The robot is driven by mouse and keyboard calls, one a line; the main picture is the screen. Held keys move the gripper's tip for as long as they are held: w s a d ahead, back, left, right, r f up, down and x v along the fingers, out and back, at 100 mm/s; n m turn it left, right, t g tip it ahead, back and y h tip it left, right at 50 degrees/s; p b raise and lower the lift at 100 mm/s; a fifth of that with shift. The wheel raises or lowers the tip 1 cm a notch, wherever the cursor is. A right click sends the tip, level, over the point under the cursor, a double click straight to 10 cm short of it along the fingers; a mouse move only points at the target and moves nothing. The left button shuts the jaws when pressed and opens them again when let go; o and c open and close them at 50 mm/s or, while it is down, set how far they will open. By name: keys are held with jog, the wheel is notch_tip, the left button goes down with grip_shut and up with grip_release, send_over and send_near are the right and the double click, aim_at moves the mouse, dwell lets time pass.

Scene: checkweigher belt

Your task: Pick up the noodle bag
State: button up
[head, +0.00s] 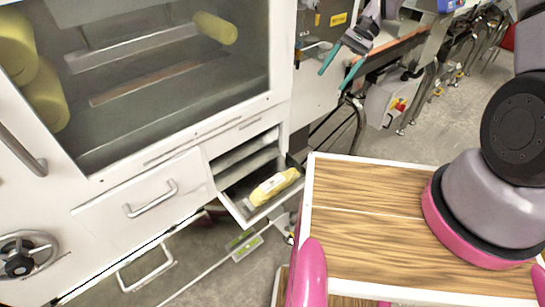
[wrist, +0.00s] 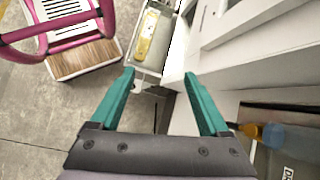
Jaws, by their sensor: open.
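The noodle bag (head: 275,186) is a yellow packet with a pale label. It lies in an open metal tray (head: 236,209) that sticks out of the white machine. In the wrist view the bag (wrist: 149,36) lies lengthwise in the same tray, beyond my fingertips and a little left of the middle. My gripper (head: 340,68) has teal fingers and shows at the top of the head view, up and to the right of the bag. In the wrist view my gripper (wrist: 159,73) is open, with nothing between its fingers, and apart from the bag.
The white machine (head: 245,135) with a large window stands left of and behind the tray. A closed drawer (head: 150,205) with a handle is to the tray's left. My own wood-topped base is close to the tray's right. Grey floor shows below.

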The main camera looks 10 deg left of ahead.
jog(key=s+a+f+m+g+y, duration=0.1)
jog(key=s+a+f+g, duration=0.15)
jog(key=f, duration=0.65)
jog(key=s+a+f+m+g+y, duration=0.1)
jog(key=s+a+f, duration=0.25)
jog(key=f, duration=0.45)
jog(key=g+y, duration=0.1)
send_near(273, 182)
jog(key=shift+m+g, duration=0.25)
jog(key=shift+m, duration=0.15)
jog(key=x, duration=0.4)
jog(key=shift+w+a+f, duration=0.15)
jog(key=shift+w+f, duration=0.05)
jog(key=shift+w, duration=0.1)
jog(key=shift+x, duration=3.2)
jog(key=shift+s+r, duration=0.1)
grip_shut()
